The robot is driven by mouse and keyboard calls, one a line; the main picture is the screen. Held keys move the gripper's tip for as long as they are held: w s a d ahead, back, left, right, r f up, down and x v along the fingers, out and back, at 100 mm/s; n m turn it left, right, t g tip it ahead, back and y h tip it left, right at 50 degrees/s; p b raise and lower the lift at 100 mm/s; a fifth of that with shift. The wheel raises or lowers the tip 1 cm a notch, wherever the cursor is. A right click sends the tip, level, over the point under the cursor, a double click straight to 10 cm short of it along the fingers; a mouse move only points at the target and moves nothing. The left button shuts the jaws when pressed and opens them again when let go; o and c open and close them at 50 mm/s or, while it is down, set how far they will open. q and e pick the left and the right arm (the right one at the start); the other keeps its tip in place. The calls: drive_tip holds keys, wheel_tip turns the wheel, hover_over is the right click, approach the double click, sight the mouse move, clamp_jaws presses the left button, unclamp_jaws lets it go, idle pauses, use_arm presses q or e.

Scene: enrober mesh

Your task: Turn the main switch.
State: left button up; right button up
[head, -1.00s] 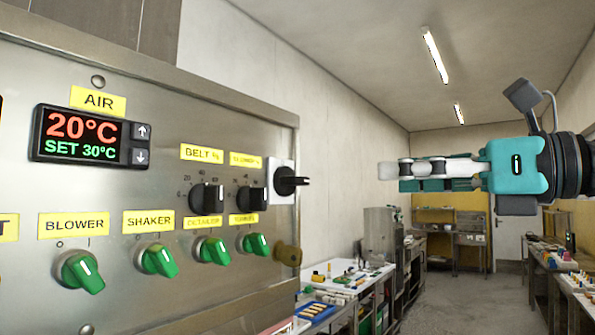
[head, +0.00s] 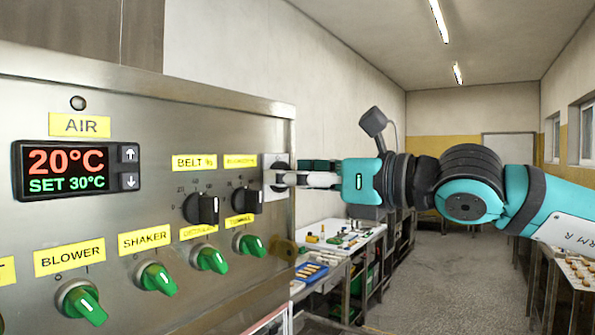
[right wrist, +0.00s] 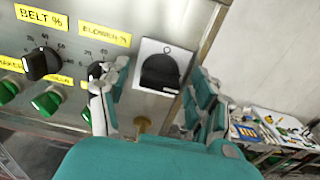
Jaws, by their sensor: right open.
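The main switch is a black rotary knob on a white plate (head: 268,190) at the right edge of the steel control panel. In the right wrist view its knob (right wrist: 160,71) shows whole, below a small round mark on the plate. My right gripper (head: 290,178) is open and points left at the switch, with its fingertips close to it. In the right wrist view the fingers (right wrist: 161,80) stand left and right of the knob. I cannot tell whether they touch it. In the head view the fingers partly hide the switch. My left gripper is not in view.
Left of the switch are black belt (head: 202,208) and blower dials (head: 246,201), with green knobs (head: 210,258) below. A display (head: 75,170) reads 20°C, set 30°C. A cluttered bench (head: 345,245) stands behind; the aisle is clear.

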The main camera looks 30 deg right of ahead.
drive_tip(key=shift+s, duration=0.1)
drive_tip(key=shift+d, duration=0.1)
drive_tip(key=c, duration=1.2)
drive_tip(key=shift+o, duration=0.2)
drive_tip(key=n+b, duration=0.3)
drive_tip(key=n, duration=1)
drive_tip(key=shift+f+b, duration=0.1)
drive_tip(key=shift+b, duration=0.25)
drive_tip(key=shift+f+n, duration=0.1)
drive_tip(key=shift+n, duration=2.3)
